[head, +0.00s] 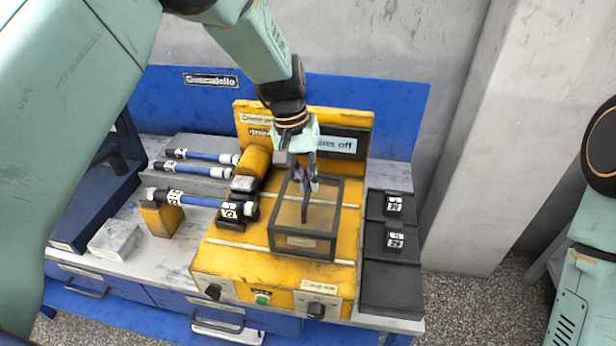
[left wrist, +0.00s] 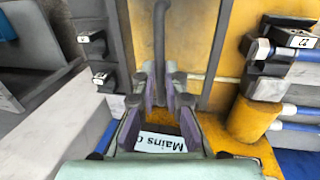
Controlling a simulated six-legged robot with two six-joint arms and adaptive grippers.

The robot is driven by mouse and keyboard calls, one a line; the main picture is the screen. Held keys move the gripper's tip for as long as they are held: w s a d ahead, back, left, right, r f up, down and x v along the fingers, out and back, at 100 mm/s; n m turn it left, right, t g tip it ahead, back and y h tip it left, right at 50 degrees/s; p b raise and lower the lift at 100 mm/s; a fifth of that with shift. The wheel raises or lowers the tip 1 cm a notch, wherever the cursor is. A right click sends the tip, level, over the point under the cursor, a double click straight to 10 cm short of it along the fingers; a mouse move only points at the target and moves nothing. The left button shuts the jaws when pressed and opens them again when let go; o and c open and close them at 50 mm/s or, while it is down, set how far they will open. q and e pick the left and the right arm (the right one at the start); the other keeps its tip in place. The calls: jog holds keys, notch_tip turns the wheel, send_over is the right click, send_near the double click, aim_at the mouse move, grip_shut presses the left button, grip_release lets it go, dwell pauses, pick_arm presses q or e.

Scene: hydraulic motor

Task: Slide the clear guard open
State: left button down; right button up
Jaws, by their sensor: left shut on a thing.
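The clear guard (head: 300,243) is a see-through box with a dark frame on the yellow bench unit (head: 225,258). It sits right of the motor parts, and yellow shows through it. My left gripper (head: 304,184) comes down from above and is shut on the handle. In the left wrist view its purple-padded fingers (left wrist: 160,92) stand on both sides of the bar's near end. My right gripper is out of view.
Blue hoses (head: 195,200) with labelled white ends lie left of the guard. Black labelled blocks (head: 389,245) stand close on its right. A "Mains off" display (head: 338,144) is behind it. Knobs and a green button (head: 262,299) line the front panel.

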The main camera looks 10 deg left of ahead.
aim_at(296, 199)
pick_arm(q)
jog(key=c, duration=1.8)
grip_release()
jog(key=o, duration=0.4)
jog(key=shift+s+d+r, duration=0.1)
jog(key=shift+s, duration=0.05)
jog(key=shift+r, duration=0.1)
notch_tip(296, 199, up, 12)
jog(key=a, duration=0.2)
jog(key=shift+a+f, duration=0.2)
jog(key=shift+f, duration=0.05)
jog(key=shift+a, duration=0.1)
